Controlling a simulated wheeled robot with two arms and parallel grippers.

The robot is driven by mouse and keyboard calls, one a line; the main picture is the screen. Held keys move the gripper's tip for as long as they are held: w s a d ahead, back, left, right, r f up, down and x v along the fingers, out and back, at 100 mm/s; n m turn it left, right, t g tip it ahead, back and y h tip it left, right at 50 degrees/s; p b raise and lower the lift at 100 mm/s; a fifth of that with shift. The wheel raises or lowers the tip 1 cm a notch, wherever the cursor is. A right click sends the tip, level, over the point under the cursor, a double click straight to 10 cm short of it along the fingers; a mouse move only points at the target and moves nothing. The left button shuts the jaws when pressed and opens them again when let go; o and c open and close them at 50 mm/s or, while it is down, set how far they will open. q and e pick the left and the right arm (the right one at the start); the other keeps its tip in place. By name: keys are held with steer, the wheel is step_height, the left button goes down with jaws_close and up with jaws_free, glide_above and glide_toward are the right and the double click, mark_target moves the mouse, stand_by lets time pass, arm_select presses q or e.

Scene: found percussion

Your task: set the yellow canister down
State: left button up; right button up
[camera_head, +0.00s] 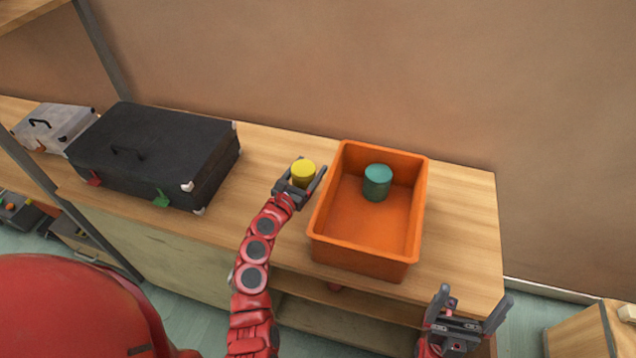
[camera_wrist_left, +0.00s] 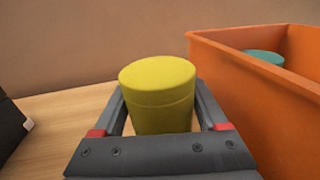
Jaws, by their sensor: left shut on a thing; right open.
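The yellow canister (camera_head: 303,172) is upright between the fingers of my left gripper (camera_head: 302,185), just left of the orange bin. In the left wrist view the yellow canister (camera_wrist_left: 158,92) stands between the two fingers of my left gripper (camera_wrist_left: 160,125), which is shut on it. Its base is hidden by the gripper, so I cannot tell whether it touches the shelf top. My right gripper (camera_head: 468,318) is open and empty at the lower right, in front of the shelf's edge.
The orange bin (camera_head: 338,250) stands on the wooden shelf top (camera_head: 462,235) with a green canister (camera_head: 377,183) inside; the bin also shows in the wrist view (camera_wrist_left: 262,100). A black case (camera_head: 150,150) and a grey case (camera_head: 55,125) lie left.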

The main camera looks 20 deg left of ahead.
arm_select(q)
steer(key=shift+f+b, duration=0.8)
steer(key=shift+f, duration=1.2)
steer(key=shift+f, duration=0.15)
steer(key=o, duration=1.4)
